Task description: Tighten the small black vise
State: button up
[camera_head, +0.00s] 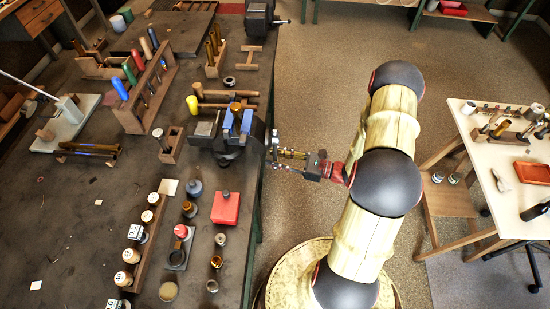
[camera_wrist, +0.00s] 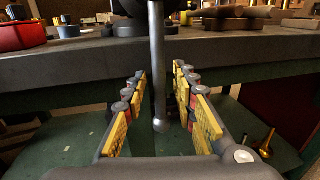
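A small black vise (camera_head: 228,157) with blue jaw faces (camera_head: 246,121) sits at the right edge of the dark workbench. My gripper (camera_head: 275,150) is level with that edge, just right of the vise. In the wrist view, the vise's metal handle bar (camera_wrist: 157,70) hangs upright in front of the bench edge and ends in a round knob. My gripper's yellow-padded fingers (camera_wrist: 160,85) are open, one on each side of the bar. Gaps show between the bar and both fingers, though depth is hard to judge. The vise body is mostly cut off at the top of the wrist view.
Another black vise (camera_head: 259,18) is at the bench's far right corner. Mallets (camera_head: 222,93), tool racks (camera_head: 146,92) and a red box (camera_head: 225,208) lie near the nearer vise. Open floor (camera_head: 315,80) lies right of the bench. A white table (camera_head: 505,190) stands at far right.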

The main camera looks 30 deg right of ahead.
jog(key=shift+c, duration=1.1)
grip_shut()
